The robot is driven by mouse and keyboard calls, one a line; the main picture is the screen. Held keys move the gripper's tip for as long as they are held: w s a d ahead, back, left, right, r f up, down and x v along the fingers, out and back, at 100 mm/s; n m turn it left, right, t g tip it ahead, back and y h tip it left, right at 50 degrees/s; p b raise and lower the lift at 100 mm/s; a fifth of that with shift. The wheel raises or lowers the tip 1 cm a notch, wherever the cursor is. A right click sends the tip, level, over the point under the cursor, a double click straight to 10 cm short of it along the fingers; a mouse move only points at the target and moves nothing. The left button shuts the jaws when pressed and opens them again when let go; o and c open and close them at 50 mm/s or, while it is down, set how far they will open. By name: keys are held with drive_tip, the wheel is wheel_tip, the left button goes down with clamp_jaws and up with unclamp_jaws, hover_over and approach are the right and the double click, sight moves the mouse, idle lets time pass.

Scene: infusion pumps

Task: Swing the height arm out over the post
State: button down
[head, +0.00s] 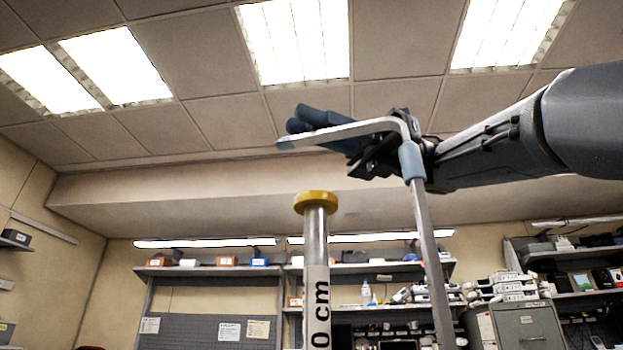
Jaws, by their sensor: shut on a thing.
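The height arm (350,130) is a pale grey bent rod. Its upper part reaches left to a blue-grey tip, and its upright part runs down at the right through a blue collar (411,161). The post (316,250) is a silver upright with a yellow cap (316,200) and a white label reading "0 cm". In the picture the upper rod crosses above the cap, with a gap between; their depth is hard to judge. My gripper (312,119) comes from the right, shut on the height arm near its upper part. The rod partly hides the fingers.
Shelves (210,270) with boxes line the back wall, well behind the post. A grey cabinet (515,325) with stacked devices stands at the back right. Ceiling lights (295,40) are overhead. The space left of the post looks clear.

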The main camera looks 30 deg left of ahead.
sight(336, 135)
drive_tip(key=shift+r, duration=0.1)
drive_tip(key=c, duration=1.7)
unclamp_jaws()
drive_tip(key=shift+c, duration=0.2)
drive_tip(key=b+v, duration=0.3)
drive_tip(key=v, duration=0.1)
drive_tip(key=shift+a+f+b, duration=0.1)
drive_tip(key=shift+f+b, duration=0.1)
drive_tip(key=shift+b, duration=0.2)
drive_tip(key=shift+b+v, duration=0.5)
drive_tip(key=shift+v, duration=1.5)
drive_tip(key=shift+s+r, duration=0.1)
drive_tip(key=shift+r, duration=0.05)
